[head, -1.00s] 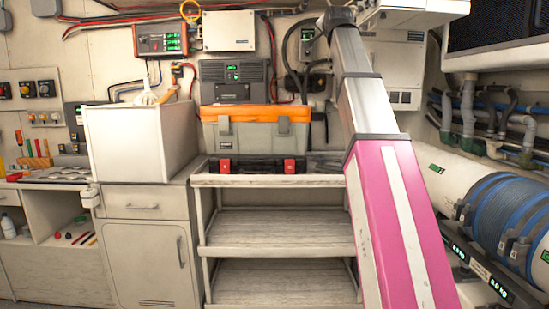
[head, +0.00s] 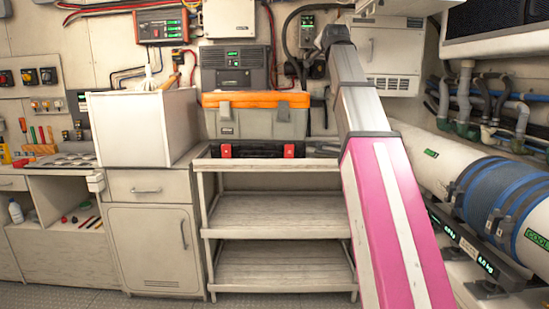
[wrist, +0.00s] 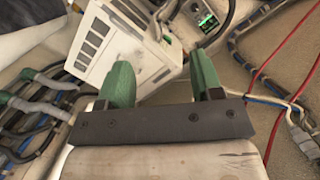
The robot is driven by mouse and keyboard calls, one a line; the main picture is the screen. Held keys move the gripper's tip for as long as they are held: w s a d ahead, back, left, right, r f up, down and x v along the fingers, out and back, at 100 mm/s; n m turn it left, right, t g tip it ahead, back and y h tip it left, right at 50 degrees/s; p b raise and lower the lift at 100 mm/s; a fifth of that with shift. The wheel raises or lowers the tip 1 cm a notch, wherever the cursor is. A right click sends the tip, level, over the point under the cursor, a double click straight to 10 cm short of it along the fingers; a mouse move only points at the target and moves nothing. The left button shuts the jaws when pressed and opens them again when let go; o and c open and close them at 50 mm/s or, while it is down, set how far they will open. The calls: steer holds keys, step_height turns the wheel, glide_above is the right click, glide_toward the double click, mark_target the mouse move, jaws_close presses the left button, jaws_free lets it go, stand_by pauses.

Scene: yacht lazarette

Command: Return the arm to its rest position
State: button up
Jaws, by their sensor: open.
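My gripper (wrist: 162,80) shows in the wrist view as two green fingers standing apart on a dark bar. It is open, with nothing between the fingers. A white vented box lies beyond the fingers, and I cannot tell how close it is. In the head view my arm (head: 385,195), pink and white below and silver above, rises at right of centre and leans left towards its top. The gripper itself cannot be made out in the head view.
A grey toolbox with an orange lid (head: 256,116) stands on the shelf unit (head: 285,168), left of my arm. A white bin (head: 130,125) stands on the left counter. Pipes (head: 467,95) and a blue-wrapped cylinder (head: 500,200) are at right. Floor shows at bottom left.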

steer(key=s+f+n+g, duration=0.2)
steer(key=f+g, duration=0.2)
steer(key=f, duration=2.1)
steer(key=s+f+n+g, duration=0.15)
steer(key=f+g, duration=0.25)
steer(key=f, duration=2)
steer(key=s+f+n+g, duration=0.2)
steer(key=s+f+g, duration=0.2)
steer(key=s+f, duration=0.9)
steer(key=s+f+n+g, duration=0.2)
steer(key=s+f+g, duration=0.2)
steer(key=s+f, duration=0.9)
step_height(320, 180, down, 8)
steer(key=shift+s+r, duration=0.1)
steer(key=shift+s, duration=0.05)
